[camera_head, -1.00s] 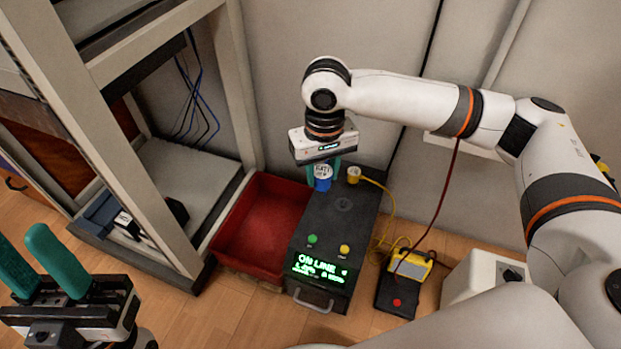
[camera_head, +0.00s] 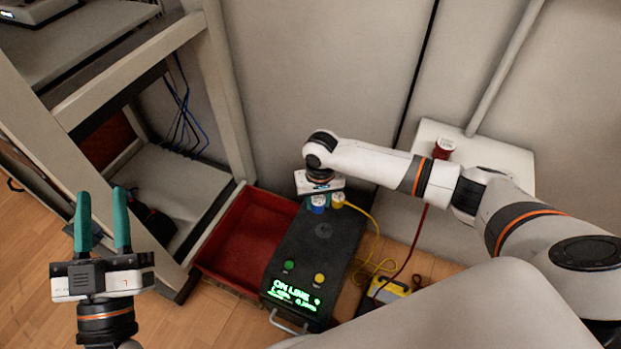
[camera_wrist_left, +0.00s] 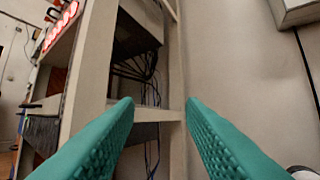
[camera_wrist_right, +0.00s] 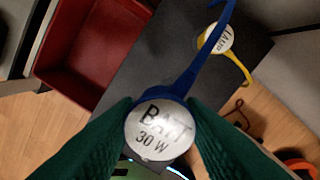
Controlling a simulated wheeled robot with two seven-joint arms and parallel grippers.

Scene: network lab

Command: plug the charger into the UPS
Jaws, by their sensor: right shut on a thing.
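The UPS (camera_head: 322,248) is a dark box on the floor with a lit green "ON LINE" display. My right gripper (camera_wrist_right: 162,128) is shut on a blue plug (camera_wrist_right: 160,132) with a white face reading "BATT 30 W". The blue plug (camera_head: 317,203) is at the far end of the UPS top; how deep it sits is hidden. A yellow plug (camera_head: 338,200) beside it reads "LAMP" in the right wrist view (camera_wrist_right: 217,39). A yellow and black charger-like unit (camera_head: 392,289) lies right of the UPS. A red cord runs from it toward a red plug (camera_head: 444,147). My left gripper (camera_head: 103,222) is open and empty.
The red plug stands on a white ledge (camera_head: 485,150) at the wall. A red bin (camera_head: 222,262) lies left of the UPS, beside the rack (camera_head: 225,90). Yellow cable loops lie right of the UPS. Wooden floor at lower left is clear.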

